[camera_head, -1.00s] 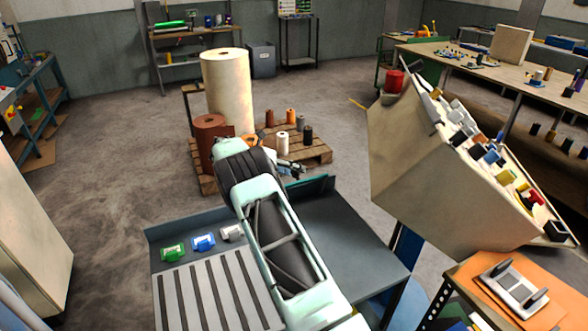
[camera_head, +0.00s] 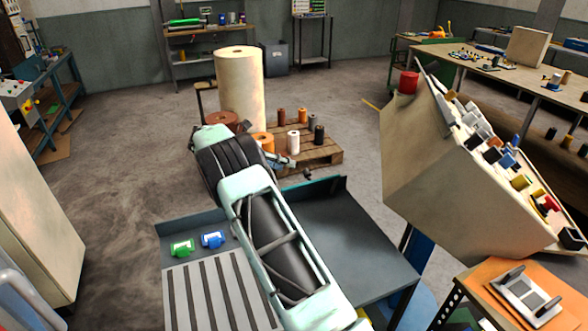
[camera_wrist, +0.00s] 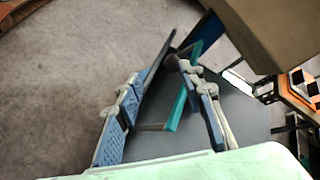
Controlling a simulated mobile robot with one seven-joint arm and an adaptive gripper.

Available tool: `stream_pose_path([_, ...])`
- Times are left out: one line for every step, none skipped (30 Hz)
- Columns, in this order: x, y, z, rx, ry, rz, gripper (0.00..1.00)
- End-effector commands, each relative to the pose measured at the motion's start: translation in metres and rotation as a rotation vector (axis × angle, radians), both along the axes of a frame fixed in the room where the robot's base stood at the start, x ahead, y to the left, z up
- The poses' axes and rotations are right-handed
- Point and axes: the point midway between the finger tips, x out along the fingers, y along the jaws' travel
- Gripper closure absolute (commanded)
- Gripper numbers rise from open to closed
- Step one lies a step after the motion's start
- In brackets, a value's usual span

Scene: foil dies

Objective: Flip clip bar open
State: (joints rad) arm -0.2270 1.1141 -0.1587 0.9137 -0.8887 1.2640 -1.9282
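A teal bar (camera_wrist: 177,110), which looks like the clip bar, shows in the wrist view above the dark bench top (camera_wrist: 240,115). A thin arm joins its near end, and a second teal piece (camera_wrist: 196,49) lies beyond it. In the head view a teal edge (camera_head: 342,183) shows at the back of the bench. My gripper (camera_wrist: 163,98) is open, with blue padded fingers on either side of the teal bar in the picture. I see no clear contact; depth is hard to judge. In the head view my gripper (camera_head: 280,160) is small and partly hidden by my arm.
A green die (camera_head: 182,248) and a blue die (camera_head: 212,239) lie behind the slatted plate (camera_head: 205,290). A pallet (camera_head: 318,157) with rolls lies behind. The bench's right part (camera_head: 345,240) is clear.

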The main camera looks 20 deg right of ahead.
Motion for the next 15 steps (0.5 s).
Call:
stream_pose_path([-0.001,0.007,0.005,-0.001,-0.001,0.002,0.64])
stream_pose_path([-0.001,0.009,0.007,-0.001,-0.001,0.001,0.64])
stream_pose_path([-0.002,0.012,0.009,-0.001,-0.001,0.001,0.64])
stream_pose_path([-0.002,0.013,0.011,-0.002,-0.001,0.000,0.64])
stream_pose_path([-0.003,0.015,0.012,-0.003,0.000,0.000,0.64])
stream_pose_path([-0.003,0.016,0.013,-0.004,0.000,-0.001,0.64])
stream_pose_path([-0.003,0.017,0.014,-0.004,0.000,-0.001,0.64])
stream_pose_path([-0.004,0.017,0.014,-0.003,-0.001,-0.001,0.64])
stream_pose_path([-0.004,0.017,0.015,-0.004,-0.001,-0.002,0.64])
stream_pose_path([-0.004,0.017,0.015,-0.004,-0.001,-0.002,0.64])
stream_pose_path([-0.004,0.017,0.015,-0.004,-0.001,-0.002,0.64])
stream_pose_path([-0.004,0.017,0.015,-0.004,-0.001,-0.002,0.64])
stream_pose_path([-0.004,0.017,0.015,-0.004,-0.001,-0.002,0.64])
stream_pose_path([-0.003,0.017,0.015,-0.004,-0.001,-0.002,0.64])
stream_pose_path([-0.003,0.017,0.015,-0.004,-0.001,-0.002,0.65])
